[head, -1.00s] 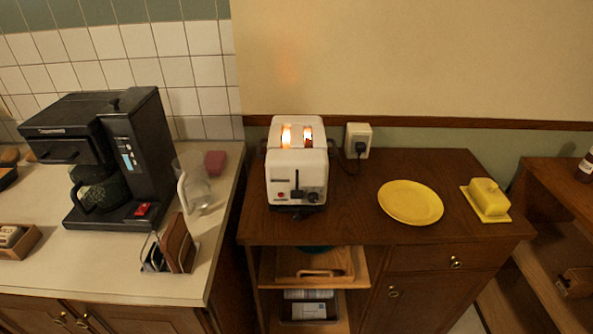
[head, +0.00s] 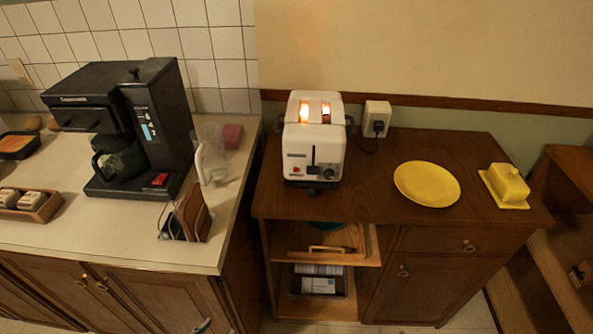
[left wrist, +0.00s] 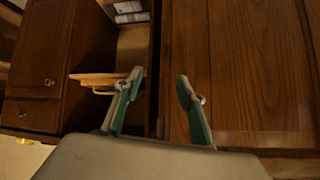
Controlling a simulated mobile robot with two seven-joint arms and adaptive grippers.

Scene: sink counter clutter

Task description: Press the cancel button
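A white toaster (head: 314,141) stands on the wooden cabinet top, its two slots glowing orange. Its front has a small red button (head: 295,170) at lower left, which looks like the cancel button, though any label is too small to read. A dark lever (head: 313,167) sits low in its slot, with a dark knob at right. My left gripper (left wrist: 160,78) is open and empty in the left wrist view, in front of wooden cabinet doors and away from the toaster. A small grey tip at the head view's bottom edge may be part of it. My right gripper is not in view.
A yellow plate (head: 427,184) and a yellow butter dish (head: 506,186) lie right of the toaster. The coffee maker (head: 128,125), glass jug (head: 208,155) and a rack stand on the left counter (head: 110,242). A cord runs to the wall outlet (head: 377,117). The space before the toaster looks clear.

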